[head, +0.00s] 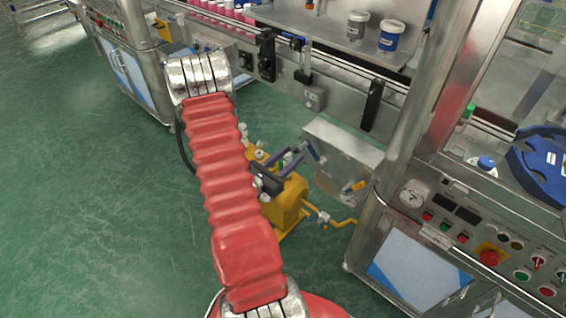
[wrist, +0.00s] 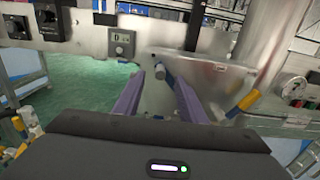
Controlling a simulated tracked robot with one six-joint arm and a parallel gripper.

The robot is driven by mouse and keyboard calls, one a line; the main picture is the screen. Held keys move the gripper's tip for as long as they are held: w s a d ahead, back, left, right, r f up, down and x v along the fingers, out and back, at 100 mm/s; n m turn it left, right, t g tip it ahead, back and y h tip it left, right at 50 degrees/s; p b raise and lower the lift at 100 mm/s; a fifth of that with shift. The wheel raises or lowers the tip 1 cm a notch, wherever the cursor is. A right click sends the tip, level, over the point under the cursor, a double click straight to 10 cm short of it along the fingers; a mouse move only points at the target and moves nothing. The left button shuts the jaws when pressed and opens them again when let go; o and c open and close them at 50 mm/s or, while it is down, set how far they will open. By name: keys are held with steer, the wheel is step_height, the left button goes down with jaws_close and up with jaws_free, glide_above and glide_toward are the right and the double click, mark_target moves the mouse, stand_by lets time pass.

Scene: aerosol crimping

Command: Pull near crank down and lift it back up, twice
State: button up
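The crank (head: 314,152) has a grey grip and a blue arm, and sits on the left side of a metal box below the conveyor rail. In the wrist view its grey grip (wrist: 160,72) shows just beyond and between my fingertips. My gripper (head: 298,153) has purple fingers and reaches toward the crank from the left. In the wrist view my gripper (wrist: 156,80) is open, with nothing seen clamped between the fingers. Whether a finger touches the grip I cannot tell. The right finger hides part of the crank's arm.
The metal box (head: 345,150) is close behind the crank. A yellow-handled valve (head: 355,187) is to its right, a yellow pump (head: 288,205) below. A control panel (head: 480,240) stands at right. Pink cans (head: 225,12) line the conveyor. Green floor at left is clear.

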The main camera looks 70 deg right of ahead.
mark_target(298, 150)
steer(key=shift+x, duration=2.25)
steer(key=shift+c, duration=0.2)
jaws_close()
